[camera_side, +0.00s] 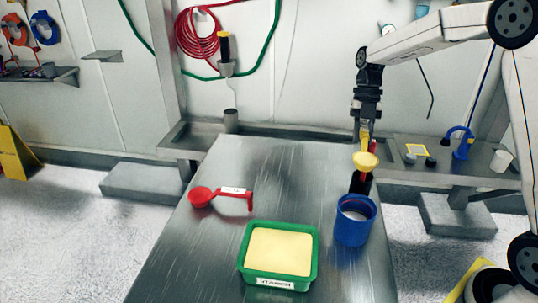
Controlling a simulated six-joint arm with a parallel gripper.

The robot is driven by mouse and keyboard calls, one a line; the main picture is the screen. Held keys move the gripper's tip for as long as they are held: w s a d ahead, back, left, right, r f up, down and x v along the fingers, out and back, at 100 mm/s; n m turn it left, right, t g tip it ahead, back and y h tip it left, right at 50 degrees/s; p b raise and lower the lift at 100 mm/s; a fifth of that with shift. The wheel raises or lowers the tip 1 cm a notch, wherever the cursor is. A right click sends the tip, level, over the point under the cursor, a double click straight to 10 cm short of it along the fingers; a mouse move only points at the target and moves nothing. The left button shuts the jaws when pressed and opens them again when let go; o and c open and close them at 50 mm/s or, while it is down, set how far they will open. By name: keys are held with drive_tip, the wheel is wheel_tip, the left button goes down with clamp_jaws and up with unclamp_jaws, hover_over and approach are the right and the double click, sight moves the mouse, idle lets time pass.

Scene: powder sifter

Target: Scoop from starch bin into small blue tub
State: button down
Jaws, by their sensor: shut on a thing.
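The starch bin (243,268) is a green rectangular tub with a white label, full of pale yellow powder (280,250), at the table's front middle. The small blue tub (354,230) stands to its right and has something whitish inside. My gripper (367,137) points down above and behind the blue tub. Whether the bowl holds powder is too small to tell. The fingertips are partly hidden. A black and red object (360,183) shows between the scoop and the tub.
A red scoop (201,197) with a white label lies at the table's left. The metal table (270,175) is clear behind the bin.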

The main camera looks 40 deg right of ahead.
sight(366, 139)
drive_tip(key=shift+f, duration=0.1)
idle(0.3)
drive_tip(key=shift+s+a+f+t+h, duration=0.15)
drive_tip(key=shift+f+t+h, duration=0.2)
drive_tip(key=shift+t+h, duration=0.45)
drive_tip(key=shift+r, duration=0.1)
drive_tip(key=shift+s+a+r+t+h, duration=0.2)
drive_tip(key=shift+r+t+h, duration=0.15)
drive_tip(key=shift+t+h, duration=0.1)
drive_tip(key=shift+s+a+r+t+h, duration=0.2)
drive_tip(key=shift+r+t+h, duration=0.1)
drive_tip(key=shift+t+h, duration=0.15)
drive_tip(key=shift+s+r, duration=0.1)
drive_tip(key=shift+s+a+r+t+h, duration=0.3)
drive_tip(key=shift+s+a+t+h, duration=0.15)
drive_tip(key=shift+t+h, duration=0.3)
drive_tip(key=shift+s+a+r+t+h, duration=0.3)
drive_tip(key=shift+s+a+t+h, duration=0.15)
drive_tip(key=shift+t+h, duration=0.3)
